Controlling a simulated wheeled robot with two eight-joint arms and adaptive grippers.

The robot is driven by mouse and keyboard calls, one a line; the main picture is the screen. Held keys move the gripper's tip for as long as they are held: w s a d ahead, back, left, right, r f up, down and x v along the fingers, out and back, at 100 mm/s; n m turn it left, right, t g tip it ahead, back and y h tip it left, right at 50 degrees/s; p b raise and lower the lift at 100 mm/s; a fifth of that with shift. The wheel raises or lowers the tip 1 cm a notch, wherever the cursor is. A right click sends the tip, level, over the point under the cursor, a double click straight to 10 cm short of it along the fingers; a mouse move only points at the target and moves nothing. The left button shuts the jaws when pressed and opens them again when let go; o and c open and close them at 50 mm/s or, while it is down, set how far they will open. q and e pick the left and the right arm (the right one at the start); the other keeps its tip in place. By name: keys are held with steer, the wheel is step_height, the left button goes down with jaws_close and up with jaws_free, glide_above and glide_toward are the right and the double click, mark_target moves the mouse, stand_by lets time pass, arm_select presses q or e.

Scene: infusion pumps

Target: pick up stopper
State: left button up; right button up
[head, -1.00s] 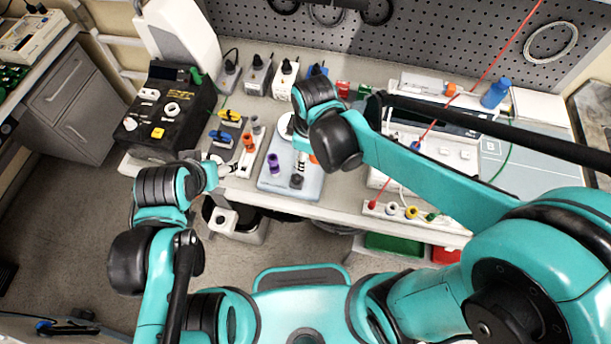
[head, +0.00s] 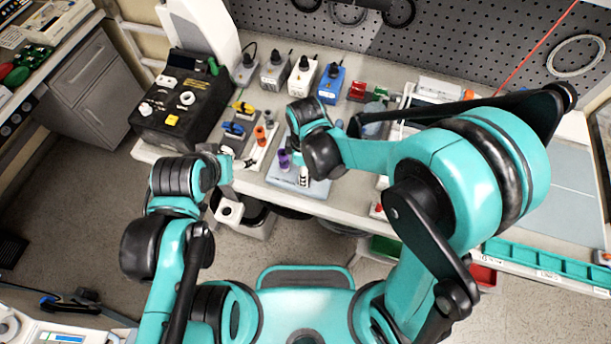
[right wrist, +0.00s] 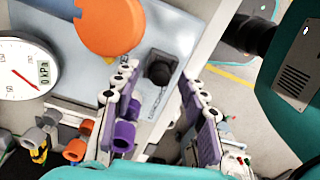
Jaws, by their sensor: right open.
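A dark grey-black stopper (right wrist: 158,72) stands on a pale blue-grey tray (right wrist: 145,45) in the right wrist view. My right gripper (right wrist: 158,78) is open, its purple-padded fingers spread to either side in front of this stopper; I cannot tell the depth gap. A purple stopper (right wrist: 123,136) is beside the left finger, and it shows in the head view (head: 284,160). A large orange round piece (right wrist: 110,25) is close to the camera. My left gripper (head: 225,163) is by the table's front edge, small and partly hidden by its wrist, so its jaw state is unclear.
A pressure gauge (right wrist: 28,72) is left of the tray in the wrist view. Orange (head: 260,133), blue (head: 233,130) and yellow pieces stand left of the tray. A black box (head: 175,115) and several pumps (head: 303,78) stand behind.

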jaws_close()
